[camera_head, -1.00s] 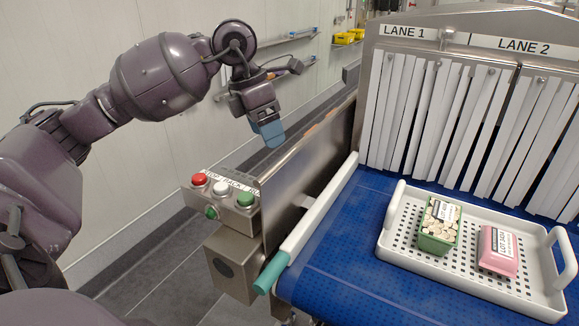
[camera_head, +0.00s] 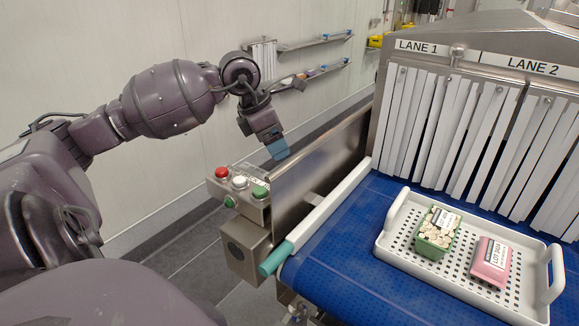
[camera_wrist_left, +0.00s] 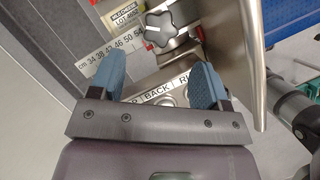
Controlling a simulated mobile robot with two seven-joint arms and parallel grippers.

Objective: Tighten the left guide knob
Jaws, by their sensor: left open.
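My left gripper (camera_head: 279,149) has blue fingertips and hangs beside the conveyor's left side plate, above and behind the button box. In the left wrist view my left gripper (camera_wrist_left: 160,65) is open and empty. The knob lies beyond its fingertips, near the middle top, and apart from them. The white guide rail (camera_head: 328,208) with a green end runs along the belt's left edge. My right gripper is not in view.
The button box (camera_head: 240,187) carries red, white and green buttons close below my left gripper. The steel side plate (camera_head: 318,160) stands right beside it. A white tray (camera_head: 395,212) with a green and a pink pack sits on the blue belt (camera_head: 335,255). White strip curtains hang behind.

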